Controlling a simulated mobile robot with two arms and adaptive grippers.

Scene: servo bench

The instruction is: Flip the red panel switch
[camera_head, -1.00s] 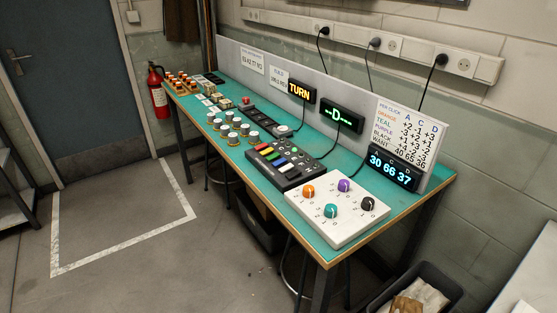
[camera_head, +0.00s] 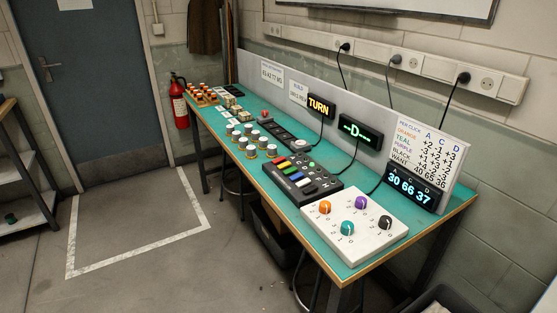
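No red panel switch can be made out for certain. A small red knob or button (camera_head: 264,114) stands on a dark panel toward the far half of the bench, too small to tell what it is. A black box (camera_head: 303,180) nearer by carries a row of coloured keys, among them a red one (camera_head: 282,161), and a green button. A white box (camera_head: 355,224) at the near end has orange, purple, teal and black knobs. Neither of my grippers shows in the head view.
The long teal bench (camera_head: 349,270) runs from the far left to the near right. Lit displays read "TURN" (camera_head: 319,107), "-D-" (camera_head: 360,132) and "30 66 37" (camera_head: 413,189). A fire extinguisher (camera_head: 179,104) hangs by the door. The marked floor area (camera_head: 135,225) is clear.

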